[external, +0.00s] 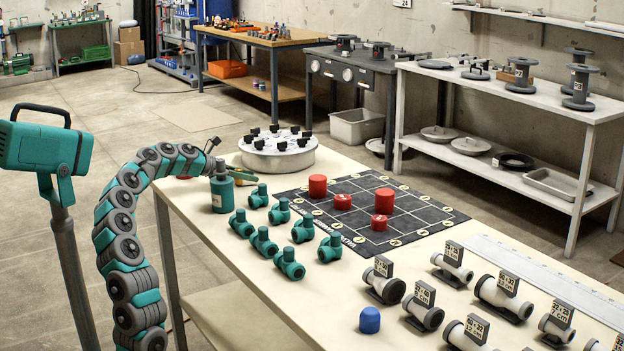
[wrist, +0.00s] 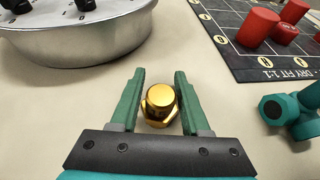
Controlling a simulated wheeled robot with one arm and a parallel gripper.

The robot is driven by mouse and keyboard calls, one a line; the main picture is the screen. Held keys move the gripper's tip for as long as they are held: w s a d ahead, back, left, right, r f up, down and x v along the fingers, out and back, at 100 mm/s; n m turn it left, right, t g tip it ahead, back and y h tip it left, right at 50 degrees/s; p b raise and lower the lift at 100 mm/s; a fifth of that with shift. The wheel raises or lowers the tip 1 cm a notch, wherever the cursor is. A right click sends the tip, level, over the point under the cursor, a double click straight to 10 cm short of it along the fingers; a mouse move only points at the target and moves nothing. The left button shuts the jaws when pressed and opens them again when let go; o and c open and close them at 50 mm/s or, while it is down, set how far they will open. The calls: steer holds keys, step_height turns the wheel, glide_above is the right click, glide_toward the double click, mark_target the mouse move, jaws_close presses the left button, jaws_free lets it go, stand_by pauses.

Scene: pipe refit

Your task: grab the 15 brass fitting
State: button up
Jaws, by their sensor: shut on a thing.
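The brass fitting (wrist: 160,98) is a shiny gold piece with a rounded top and a hexagonal lower part. In the wrist view it sits between the green fingers of my gripper (wrist: 158,92), which is shut on it. Any number on it cannot be read.
The round metal drum with black knobs (external: 277,163) stands just beyond my gripper. Several teal pipe fittings (external: 289,264) stand to the right, before the dark grid mat (external: 410,213) with red cylinders. White pipe pieces (external: 497,295) and a blue cap (external: 370,320) are nearer.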

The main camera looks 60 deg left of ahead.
jaws_close()
steer(key=shift+r, duration=0.15)
step_height(320, 180, up, 18)
steer(key=p, duration=0.3)
